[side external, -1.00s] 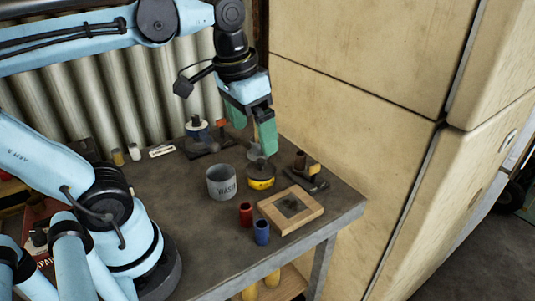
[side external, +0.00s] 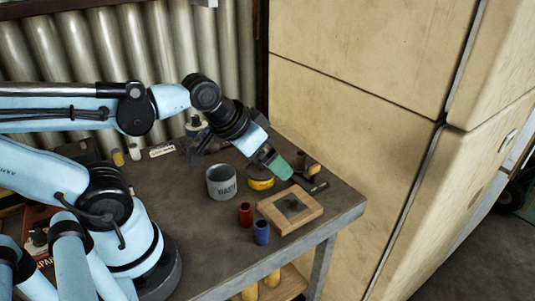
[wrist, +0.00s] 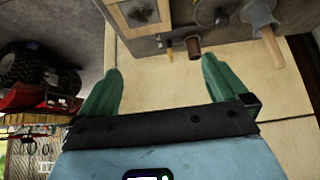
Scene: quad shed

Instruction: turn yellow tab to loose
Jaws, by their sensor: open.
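The yellow tab (side external: 313,168) is small and tan-yellow, beside a short brown cylinder (side external: 300,158) on a dark base (side external: 318,187) at the table's right side. In the wrist view the tab (wrist: 170,56) shows near the top, between the fingertips in the picture, with the brown cylinder (wrist: 193,46) just right of it. My gripper (side external: 280,168) is tilted, its green fingers left of the tab in the side view. In the wrist view my gripper (wrist: 162,72) is open and empty. No contact with the tab shows. Any markings by the tab are too small to read.
A wooden frame (side external: 306,207) lies in front of the base. A grey can (side external: 221,182), yellow tin (side external: 260,184), red cup (side external: 245,214) and blue cup (side external: 262,232) stand to the left. A beige cabinet (side external: 360,120) rises behind.

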